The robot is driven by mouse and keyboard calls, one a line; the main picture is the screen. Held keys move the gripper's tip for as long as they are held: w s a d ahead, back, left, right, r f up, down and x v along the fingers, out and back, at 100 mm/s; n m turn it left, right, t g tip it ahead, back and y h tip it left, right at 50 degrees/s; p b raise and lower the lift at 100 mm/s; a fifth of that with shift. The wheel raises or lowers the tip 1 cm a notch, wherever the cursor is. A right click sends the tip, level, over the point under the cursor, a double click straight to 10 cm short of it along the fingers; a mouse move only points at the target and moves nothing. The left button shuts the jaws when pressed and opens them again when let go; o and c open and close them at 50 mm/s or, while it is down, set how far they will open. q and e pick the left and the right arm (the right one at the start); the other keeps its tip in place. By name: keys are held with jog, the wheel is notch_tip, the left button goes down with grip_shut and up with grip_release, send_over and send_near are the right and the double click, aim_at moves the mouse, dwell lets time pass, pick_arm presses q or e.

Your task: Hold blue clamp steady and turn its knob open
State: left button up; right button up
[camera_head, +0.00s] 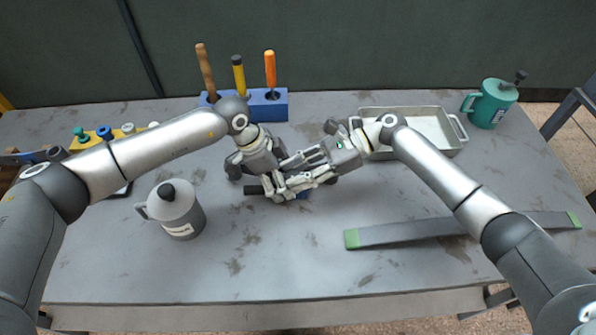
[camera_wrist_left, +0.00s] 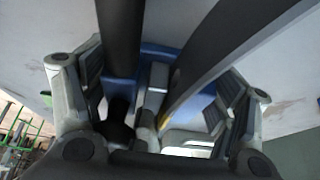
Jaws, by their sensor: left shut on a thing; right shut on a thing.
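The blue clamp is mostly hidden by my two grippers. Only a small blue patch (camera_head: 303,195) shows in the head view, and its blue body (camera_wrist_left: 122,90) shows in the left wrist view. My left gripper (camera_head: 272,187) reaches down over the clamp and is shut on it; its fingers (camera_wrist_left: 155,112) stand on both sides of the blue body in the wrist view. My right gripper (camera_head: 290,182) comes in from the right, its fingers crossing close to the left ones, and is shut at the clamp's knob, which the fingers largely hide.
A grey lidded pot (camera_head: 180,213) stands left of the grippers. A blue tool block (camera_head: 270,105) with upright handles stands behind. A metal tray (camera_head: 437,118) and green canister (camera_head: 489,103) are at back right. A green-tipped grey bar (camera_head: 400,234) lies front right.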

jog(key=shift+w+a+n+g, duration=0.1)
jog(key=shift+w+n+g, duration=0.15)
jog(key=shift+n+g, duration=0.65)
jog(key=shift+w+n+g+h, duration=0.1)
jog(key=shift+n+g+h, duration=0.9)
jog(key=shift+n+g, duration=0.4)
jog(key=o, duration=0.7)
jog(key=shift+v, duration=3.7)
jog(key=shift+o, duration=0.2)
